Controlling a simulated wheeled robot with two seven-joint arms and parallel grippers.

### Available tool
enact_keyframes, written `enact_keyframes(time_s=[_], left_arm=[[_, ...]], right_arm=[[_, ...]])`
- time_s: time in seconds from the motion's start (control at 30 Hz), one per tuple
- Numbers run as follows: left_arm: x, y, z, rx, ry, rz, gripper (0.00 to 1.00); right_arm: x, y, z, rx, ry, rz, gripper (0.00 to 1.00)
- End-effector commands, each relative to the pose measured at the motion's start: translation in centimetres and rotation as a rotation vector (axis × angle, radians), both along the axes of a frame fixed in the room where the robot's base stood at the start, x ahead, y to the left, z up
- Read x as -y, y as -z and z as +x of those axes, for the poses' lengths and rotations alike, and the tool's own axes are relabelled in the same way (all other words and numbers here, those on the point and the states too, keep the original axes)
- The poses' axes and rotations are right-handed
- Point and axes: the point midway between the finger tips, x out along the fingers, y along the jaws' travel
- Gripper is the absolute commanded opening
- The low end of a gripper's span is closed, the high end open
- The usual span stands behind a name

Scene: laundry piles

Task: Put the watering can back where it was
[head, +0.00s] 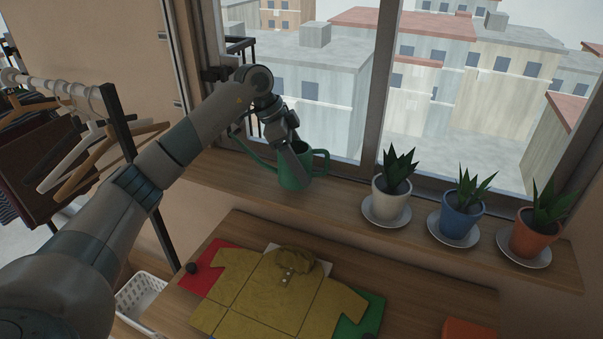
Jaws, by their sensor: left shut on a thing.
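The green watering can (292,178) is upright at the left part of the wooden window sill (345,199). Its spout points left and its handle is on the right. My left gripper (300,158) reaches down to the can from above and is shut on it, by its rim or upper wall; the fingers partly hide the can's top. The can's base looks to be on or very close to the sill. My right gripper is out of view.
Potted plants in a white pot (391,204), a blue pot (457,221) and an orange pot (531,239) stand on saucers along the sill. A yellow shirt (270,296) lies on the table below. A clothes rack (125,130) with hangers stands left, above a white basket (140,292).

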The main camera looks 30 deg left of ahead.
Motion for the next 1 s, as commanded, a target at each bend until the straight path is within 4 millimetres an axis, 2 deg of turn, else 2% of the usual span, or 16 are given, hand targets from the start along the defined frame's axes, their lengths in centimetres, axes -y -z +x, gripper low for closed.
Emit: enact_keyframes(time_s=[0.3,0.63,0.67,0.73,1.0], left_arm=[[0.0,3.2,0.0,-0.001,0.0,0.0,0.34],[0.0,3.5,0.0,0.001,0.001,-0.001,0.34],[0.0,3.6,0.0,0.0,0.0,0.0,0.7],[0.0,3.6,0.0,0.0,0.0,0.0,0.86],[0.0,3.5,0.0,-0.001,0.0,0.0,0.86]], right_arm=[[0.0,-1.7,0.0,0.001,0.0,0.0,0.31],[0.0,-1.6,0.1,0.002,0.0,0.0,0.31],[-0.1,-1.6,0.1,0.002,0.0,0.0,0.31],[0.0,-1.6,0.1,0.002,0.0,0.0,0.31],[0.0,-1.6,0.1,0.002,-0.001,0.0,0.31]])
